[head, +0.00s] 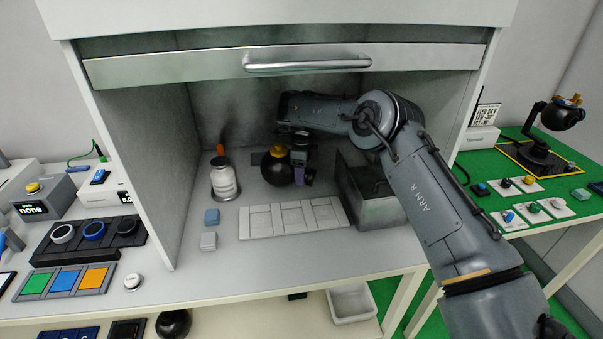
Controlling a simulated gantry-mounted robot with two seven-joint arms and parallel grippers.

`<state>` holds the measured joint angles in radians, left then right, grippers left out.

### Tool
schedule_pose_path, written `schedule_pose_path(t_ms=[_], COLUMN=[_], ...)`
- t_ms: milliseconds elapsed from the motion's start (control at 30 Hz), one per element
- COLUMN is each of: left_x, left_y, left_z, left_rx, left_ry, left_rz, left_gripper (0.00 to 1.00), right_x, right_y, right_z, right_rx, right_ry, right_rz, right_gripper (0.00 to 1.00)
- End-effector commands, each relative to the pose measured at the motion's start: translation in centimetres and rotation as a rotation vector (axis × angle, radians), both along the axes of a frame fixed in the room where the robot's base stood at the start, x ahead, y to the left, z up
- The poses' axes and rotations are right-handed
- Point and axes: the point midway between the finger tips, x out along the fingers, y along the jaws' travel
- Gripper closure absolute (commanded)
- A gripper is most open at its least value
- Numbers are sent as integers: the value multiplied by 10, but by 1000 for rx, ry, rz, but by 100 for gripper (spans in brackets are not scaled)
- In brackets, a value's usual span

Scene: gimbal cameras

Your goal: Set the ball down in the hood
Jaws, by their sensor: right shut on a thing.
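The hood (143,150) is a grey cabinet with its metal-handled sash raised, so its inside shows. My right arm reaches into it from the right. My right gripper (291,172) is inside the hood, shut on a black ball (276,169) with an orange patch on top. The ball is close to the hood floor; whether it touches the floor cannot be told. The gripper's fingers are partly hidden by the ball and wrist. My left gripper is not in view.

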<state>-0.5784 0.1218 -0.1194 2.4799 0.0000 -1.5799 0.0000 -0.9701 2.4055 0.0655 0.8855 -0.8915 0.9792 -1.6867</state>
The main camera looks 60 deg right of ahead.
Motion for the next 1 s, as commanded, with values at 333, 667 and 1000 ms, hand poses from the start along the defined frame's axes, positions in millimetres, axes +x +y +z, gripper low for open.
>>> schedule_pose_path(t_ms=[333,667,1000], left_x=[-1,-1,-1], left_y=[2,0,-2], left_z=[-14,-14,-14], left_rx=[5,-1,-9], left_ry=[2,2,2], left_rz=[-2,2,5], left_gripper=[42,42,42], right_x=[0,0,-1], right_y=[0,-1,-1], right_z=[-30,-30,-34], right_rx=[-2,-2,-1], right_ry=[-2,-2,1], right_rz=[-1,-2,-3], right_gripper=[95,95,21])
